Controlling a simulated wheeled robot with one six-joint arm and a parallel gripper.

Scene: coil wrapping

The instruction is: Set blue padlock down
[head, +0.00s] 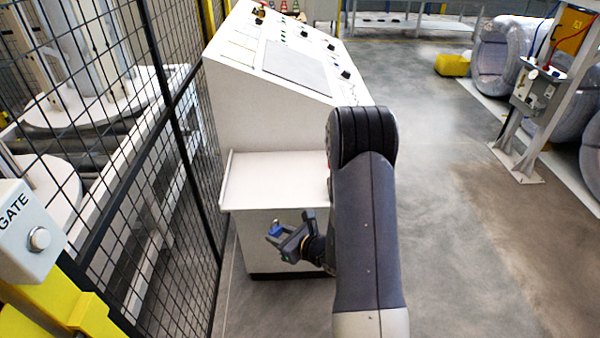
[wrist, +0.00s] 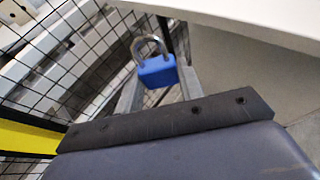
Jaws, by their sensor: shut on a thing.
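The blue padlock (wrist: 158,71) has a blue body and a silver shackle. In the wrist view it sits between the two fingers of my gripper (wrist: 160,84), with the shackle pointing up in the picture. In the head view my gripper (head: 284,236) shows in front of the console's lower face, below its shelf in the picture. The padlock shows there as a small blue patch (head: 275,230) at the fingertips. My gripper is shut on it. The padlock is held in the air, apart from the white shelf (head: 265,178).
The white console (head: 262,100) has a sloped panel with buttons, and its shelf is bare. A black mesh fence (head: 150,130) stands close on the left, with a gate box (head: 30,235) at the near left. Open floor (head: 450,230) lies to the right.

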